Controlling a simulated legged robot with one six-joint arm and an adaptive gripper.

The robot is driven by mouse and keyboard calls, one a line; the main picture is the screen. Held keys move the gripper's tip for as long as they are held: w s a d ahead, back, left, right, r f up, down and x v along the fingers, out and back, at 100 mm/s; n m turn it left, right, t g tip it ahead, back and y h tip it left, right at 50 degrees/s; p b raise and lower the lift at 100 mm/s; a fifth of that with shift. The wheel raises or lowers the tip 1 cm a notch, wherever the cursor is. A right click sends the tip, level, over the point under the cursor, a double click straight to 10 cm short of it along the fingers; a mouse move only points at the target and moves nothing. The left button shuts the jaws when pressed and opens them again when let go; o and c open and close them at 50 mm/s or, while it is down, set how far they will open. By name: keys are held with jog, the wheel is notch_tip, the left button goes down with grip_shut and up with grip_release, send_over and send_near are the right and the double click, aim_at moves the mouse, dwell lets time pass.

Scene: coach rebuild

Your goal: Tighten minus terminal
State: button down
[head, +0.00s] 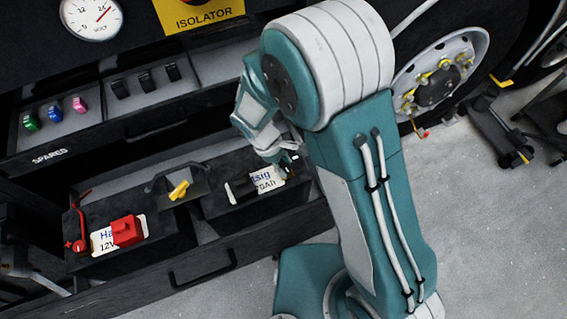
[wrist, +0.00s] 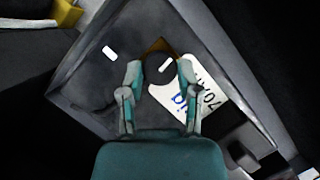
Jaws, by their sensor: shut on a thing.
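The minus terminal appears as a round black knob (wrist: 158,70) with a white bar on top, in the wrist view. It sits on the dark battery (wrist: 92,75), with a brass-coloured piece showing behind it. A white dash is marked on the battery top to the left of the knob. My gripper (wrist: 160,78) is shut on the knob, one teal finger on each side. In the head view my gripper (head: 289,160) reaches down at the far end of the right battery (head: 222,207), beside its white label. The knob is hidden there by my arm.
The open drawer also holds a left battery (head: 160,245) with a red cover (head: 127,230) and a red cable end (head: 79,245). A yellow piece (head: 179,190) sits between the batteries. A spares drawer (head: 100,115) is above; a wheel (head: 437,75) stands right.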

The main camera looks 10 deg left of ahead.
jog(key=shift+m, duration=0.6)
jog(key=shift+c, duration=1.5)
grip_release()
jog(key=shift+f, duration=0.1)
jog(key=v, duration=1.2)
jog(key=shift+w, duration=0.3)
